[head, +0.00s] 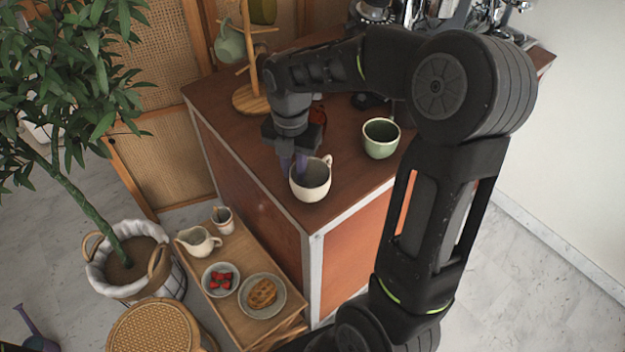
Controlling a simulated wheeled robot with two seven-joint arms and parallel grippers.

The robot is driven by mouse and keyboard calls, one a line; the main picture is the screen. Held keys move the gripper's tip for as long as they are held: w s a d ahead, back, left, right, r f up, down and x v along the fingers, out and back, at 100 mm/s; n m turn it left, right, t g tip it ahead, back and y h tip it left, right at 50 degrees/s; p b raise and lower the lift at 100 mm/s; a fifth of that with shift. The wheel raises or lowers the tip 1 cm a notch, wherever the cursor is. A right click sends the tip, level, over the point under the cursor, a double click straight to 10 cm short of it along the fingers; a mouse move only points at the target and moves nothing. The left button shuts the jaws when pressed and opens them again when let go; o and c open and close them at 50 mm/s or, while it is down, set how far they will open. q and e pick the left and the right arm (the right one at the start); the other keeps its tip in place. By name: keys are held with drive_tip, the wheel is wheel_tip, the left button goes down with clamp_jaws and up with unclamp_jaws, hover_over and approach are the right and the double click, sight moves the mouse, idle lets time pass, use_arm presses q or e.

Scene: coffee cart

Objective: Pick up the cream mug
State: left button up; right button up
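The cream mug (313,191) stands upright near the front corner of the brown cart top, its handle toward the back right. My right gripper (293,169) points down at the mug's left rim. Its two purple fingers show a gap between them, one by the outside of the rim and the other over the opening. The fingertips are partly hidden, so contact with the wall cannot be told. My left gripper is not in view.
A green mug (380,147) stands to the right on the cart top (345,205). A wooden mug tree (252,97) stands behind left. A lower wooden tray (222,313) holds a cream pitcher (198,242), strawberries and a pastry. My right arm covers much of the right side.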

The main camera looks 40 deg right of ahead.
clamp_jaws()
idle(1.0)
